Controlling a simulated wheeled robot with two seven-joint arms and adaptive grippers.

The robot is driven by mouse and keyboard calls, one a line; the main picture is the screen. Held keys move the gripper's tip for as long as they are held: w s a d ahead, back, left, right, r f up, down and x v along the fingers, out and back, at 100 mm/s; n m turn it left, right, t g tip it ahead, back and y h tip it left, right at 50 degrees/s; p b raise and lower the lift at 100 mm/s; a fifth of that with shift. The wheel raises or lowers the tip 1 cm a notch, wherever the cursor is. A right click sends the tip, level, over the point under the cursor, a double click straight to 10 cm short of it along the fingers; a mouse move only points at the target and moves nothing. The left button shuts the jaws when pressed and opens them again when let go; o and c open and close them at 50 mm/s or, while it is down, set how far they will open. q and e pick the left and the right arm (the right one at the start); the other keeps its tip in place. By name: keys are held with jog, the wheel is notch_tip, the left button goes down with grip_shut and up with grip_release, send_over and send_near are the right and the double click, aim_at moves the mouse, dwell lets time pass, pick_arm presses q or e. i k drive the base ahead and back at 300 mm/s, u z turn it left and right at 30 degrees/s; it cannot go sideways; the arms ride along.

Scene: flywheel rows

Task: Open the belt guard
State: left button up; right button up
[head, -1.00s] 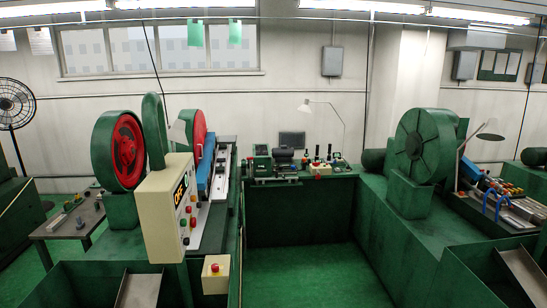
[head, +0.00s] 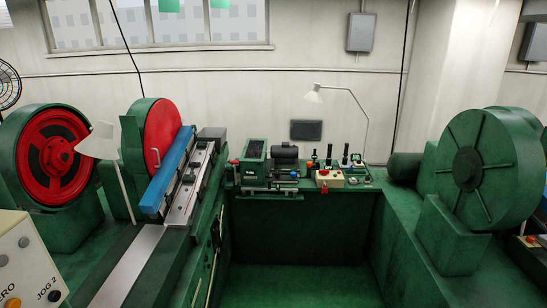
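Two round green housings with red faces stand at the left in the head view. The nearer one (head: 53,152) shows a red spoked wheel. The farther one (head: 162,134) has a plain red face with a small pale handle (head: 156,157) and looks shut. I cannot tell for certain which cover is the belt guard. A large round green cover (head: 483,165) with radial ribs stands at the right. Neither of my grippers is in view.
A blue bar (head: 168,172) and a machine bed (head: 128,266) run along the left. A cream control box (head: 24,262) fills the lower left corner. A back bench holds a small lathe-like machine (head: 272,176). Green floor (head: 300,285) between the machines is clear. A lamp (head: 318,95) stands behind.

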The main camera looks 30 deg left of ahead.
aim_at(250, 141)
jog(key=i, duration=0.75)
jog(key=u, duration=1)
jog(key=i, duration=2.4)
jog(key=u, duration=1.6)
